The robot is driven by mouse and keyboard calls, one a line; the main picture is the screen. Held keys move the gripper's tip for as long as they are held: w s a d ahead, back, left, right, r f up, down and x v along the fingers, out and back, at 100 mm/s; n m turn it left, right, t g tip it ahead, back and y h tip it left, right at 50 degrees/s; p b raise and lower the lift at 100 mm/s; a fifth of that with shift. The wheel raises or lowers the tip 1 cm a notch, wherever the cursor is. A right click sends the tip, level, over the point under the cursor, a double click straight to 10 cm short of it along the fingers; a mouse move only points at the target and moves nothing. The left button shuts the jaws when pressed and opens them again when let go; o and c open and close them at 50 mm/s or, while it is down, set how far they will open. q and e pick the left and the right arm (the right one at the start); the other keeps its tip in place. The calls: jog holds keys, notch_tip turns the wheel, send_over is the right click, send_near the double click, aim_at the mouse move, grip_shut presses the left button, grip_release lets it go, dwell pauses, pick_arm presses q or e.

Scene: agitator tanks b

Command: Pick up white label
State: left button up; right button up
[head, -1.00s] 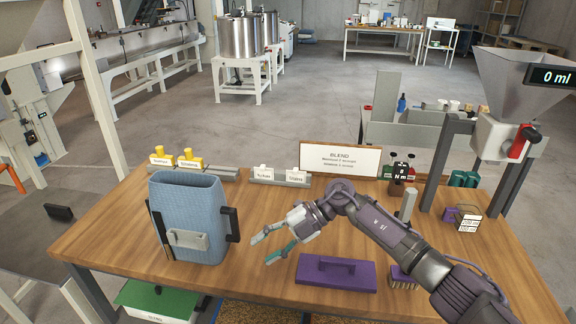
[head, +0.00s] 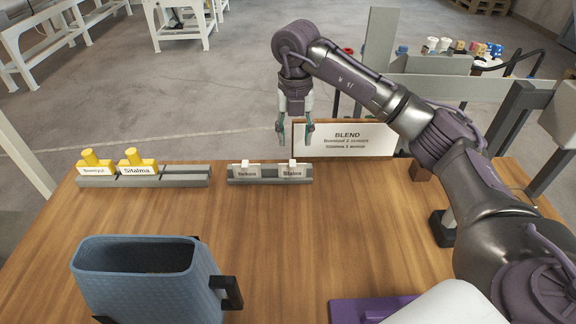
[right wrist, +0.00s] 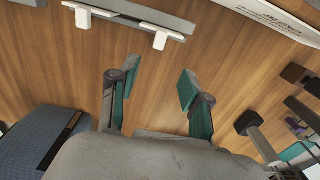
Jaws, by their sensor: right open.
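Two white labels stand in a grey holder (head: 270,181) on the wooden table: a left white label (head: 246,173) and a right white label (head: 292,173) whose text looks like "Sitalma". Their small top tabs show in the right wrist view, the left one (right wrist: 83,18) and the right one (right wrist: 160,40). My right gripper (head: 295,136) points down above and slightly behind the right label, apart from it. It is open and empty; its teal finger pads (right wrist: 150,84) have only bare wood between them in the right wrist view. My left gripper is not in view.
A grey holder (head: 145,182) with two yellow-topped labels stands to the left. A BLEND sign (head: 350,140) stands just behind and right of the white labels. A blue container (head: 150,285) is at front left, a purple object (head: 345,312) at front right. The table's middle is clear.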

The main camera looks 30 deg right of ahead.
aim_at(292, 166)
notch_tip(292, 166, down, 11)
jog(key=shift+w+a+r+p, duration=0.1)
jog(key=shift+w+p, duration=0.05)
jog(key=shift+p, duration=0.95)
jog(key=shift+c, duration=0.2)
grip_shut()
